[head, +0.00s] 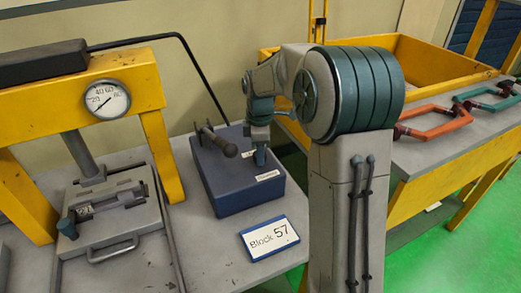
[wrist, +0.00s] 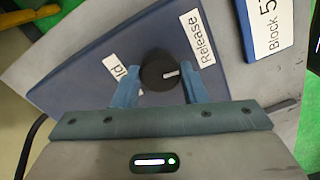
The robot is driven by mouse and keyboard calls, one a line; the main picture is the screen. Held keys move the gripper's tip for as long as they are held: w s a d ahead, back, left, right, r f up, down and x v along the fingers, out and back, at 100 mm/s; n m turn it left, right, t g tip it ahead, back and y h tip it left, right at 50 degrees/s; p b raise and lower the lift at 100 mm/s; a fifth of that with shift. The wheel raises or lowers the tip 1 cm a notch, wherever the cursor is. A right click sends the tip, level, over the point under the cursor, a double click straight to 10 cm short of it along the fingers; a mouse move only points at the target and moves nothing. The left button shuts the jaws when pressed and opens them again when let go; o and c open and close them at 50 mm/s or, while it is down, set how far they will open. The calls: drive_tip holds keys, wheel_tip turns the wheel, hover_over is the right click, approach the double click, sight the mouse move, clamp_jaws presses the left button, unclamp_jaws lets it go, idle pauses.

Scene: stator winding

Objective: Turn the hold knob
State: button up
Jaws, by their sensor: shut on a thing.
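The hold knob (wrist: 158,71) is a round black knob with a white pointer mark, on top of a blue box (head: 230,190). Its white mark points toward the "Release" label (wrist: 196,42). A second label (wrist: 117,72), partly hidden by a finger and ending in "ld", lies on the other side. My gripper (wrist: 162,80) is shut on the knob, one finger on each side. In the head view my gripper (head: 261,157) reaches down onto the box top and hides the knob.
A dark lever (head: 218,142) stands up on the box beside my gripper. A "Block 57" sign (head: 270,239) lies in front of the box. A yellow press with a gauge (head: 106,99) stands at left. Orange and teal handles (head: 437,121) lie on the right bench.

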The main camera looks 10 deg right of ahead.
drive_tip(key=m, duration=0.4)
drive_tip(key=shift+r+p, duration=0.1)
drive_tip(key=shift+p, duration=0.25)
drive_tip(key=m, duration=0.5)
drive_tip(key=m+p, duration=0.1)
drive_tip(key=m, duration=0.3)
drive_tip(key=shift+m, duration=0.3)
drive_tip(key=m, duration=0.4)
drive_tip(key=m+p, duration=0.1)
drive_tip(key=m, duration=0.4)
drive_tip(key=m+p, duration=0.1)
drive_tip(key=m, duration=0.2)
drive_tip(key=shift+m, duration=0.3)
drive_tip(key=m+p, duration=0.1)
drive_tip(key=m, duration=0.3)
drive_tip(key=shift+r, duration=0.1)
drive_tip(key=shift+w+m+p, duration=0.1)
drive_tip(key=shift+m+p, duration=0.7)
drive_tip(key=shift+m, duration=1.2)
